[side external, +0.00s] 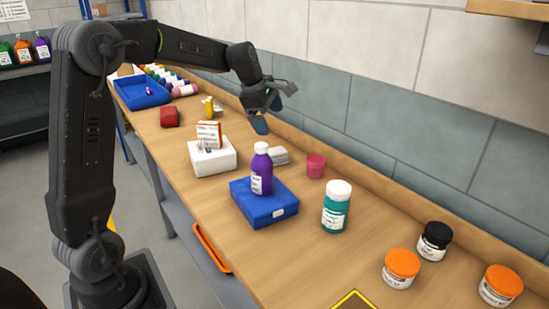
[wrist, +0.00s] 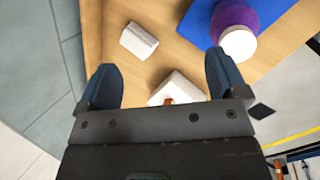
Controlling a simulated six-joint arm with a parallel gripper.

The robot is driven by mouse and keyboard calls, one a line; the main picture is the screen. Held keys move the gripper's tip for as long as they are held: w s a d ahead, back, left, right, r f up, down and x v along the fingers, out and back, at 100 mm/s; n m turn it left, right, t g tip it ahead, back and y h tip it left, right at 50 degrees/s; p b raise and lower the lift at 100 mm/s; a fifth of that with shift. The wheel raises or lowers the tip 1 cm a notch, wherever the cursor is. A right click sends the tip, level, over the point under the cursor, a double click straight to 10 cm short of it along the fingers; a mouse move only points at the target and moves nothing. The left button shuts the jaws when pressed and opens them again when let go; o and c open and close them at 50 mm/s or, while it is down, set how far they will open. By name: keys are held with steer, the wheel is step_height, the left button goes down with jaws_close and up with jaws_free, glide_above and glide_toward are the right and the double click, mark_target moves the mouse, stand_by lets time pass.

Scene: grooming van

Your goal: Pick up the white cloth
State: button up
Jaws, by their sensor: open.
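The white cloth (side external: 275,156) looks like a small folded block lying flat on the wooden bench, behind the purple bottle. In the wrist view the cloth (wrist: 138,40) lies beyond the fingertips, a little left of the middle between them. My gripper (side external: 266,115) hangs above the bench near the back wall, higher than the cloth and apart from it. Its two blue fingers (wrist: 161,68) are spread with nothing held between them.
A white box (side external: 212,159) holding a carton is to the left. A teal jar (side external: 336,208) stands farther right.

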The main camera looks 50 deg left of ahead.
mark_target(273, 151)
steer(key=w+a+f+n, duration=0.3)
steer(key=a+f+n, duration=0.1)
steer(key=a+n, duration=0.15)
steer(key=w+a+f+n, duration=0.3)
steer(key=a+f+n, duration=0.1)
steer(key=a, duration=0.3)
steer(key=x, duration=0.7)
steer(key=shift+s+f, duration=0.1)
steer(key=shift+f, duration=0.3)
steer(key=shift+x, duration=3.1)
steer(key=shift+a, duration=0.1)
